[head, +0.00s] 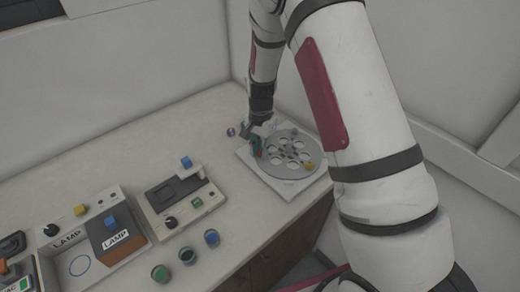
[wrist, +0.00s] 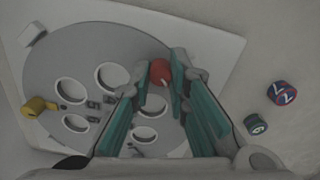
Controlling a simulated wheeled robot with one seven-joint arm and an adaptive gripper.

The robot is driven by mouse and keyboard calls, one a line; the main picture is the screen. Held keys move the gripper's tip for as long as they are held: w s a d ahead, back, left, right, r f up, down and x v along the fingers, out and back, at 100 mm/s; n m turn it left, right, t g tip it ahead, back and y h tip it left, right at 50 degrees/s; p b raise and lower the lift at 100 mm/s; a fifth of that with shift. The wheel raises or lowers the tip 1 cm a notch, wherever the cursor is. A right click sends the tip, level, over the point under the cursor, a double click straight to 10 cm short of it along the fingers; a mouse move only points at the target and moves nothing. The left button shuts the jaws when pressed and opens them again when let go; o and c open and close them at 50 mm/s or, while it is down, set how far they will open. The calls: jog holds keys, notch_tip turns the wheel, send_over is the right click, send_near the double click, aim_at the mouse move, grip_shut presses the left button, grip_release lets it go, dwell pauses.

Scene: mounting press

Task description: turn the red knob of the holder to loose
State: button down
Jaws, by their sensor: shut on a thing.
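The holder is a grey round plate with several round holes on a white base; it shows in the head view (head: 287,173) and in the wrist view (wrist: 50,75). The red knob (wrist: 160,71) is at the plate's edge, upper middle of the wrist view. My gripper (wrist: 161,76) has its teal fingers on both sides of the knob and is shut on it. In the head view my gripper (head: 259,143) is low over the plate's far left side. The knob is not clearly visible there. The knob's pointer and any loose marking cannot be read.
A yellow knob (wrist: 39,105) is on the plate's other edge. Two small marked cylinders (wrist: 282,93) (wrist: 255,123) lie beside the base. Left on the bench are a press unit (head: 178,200), a lamp box (head: 112,233) and several coloured pots (head: 188,256). Walls stand behind.

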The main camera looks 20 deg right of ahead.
jog(key=n+b, duration=0.1)
jog(key=n, duration=0.4)
jog(key=shift+n, duration=0.3)
jog(key=n, duration=0.4)
jog(key=shift+b, duration=0.3)
jog(key=n, duration=0.9)
jog(key=shift+n, duration=0.3)
jog(key=n, duration=0.9)
jog(key=shift+n, duration=0.4)
jog(key=n+p, duration=0.1)
jog(key=n, duration=0.3)
jog(key=shift+n, duration=0.3)
jog(key=n, duration=0.4)
jog(key=shift+n, duration=0.4)
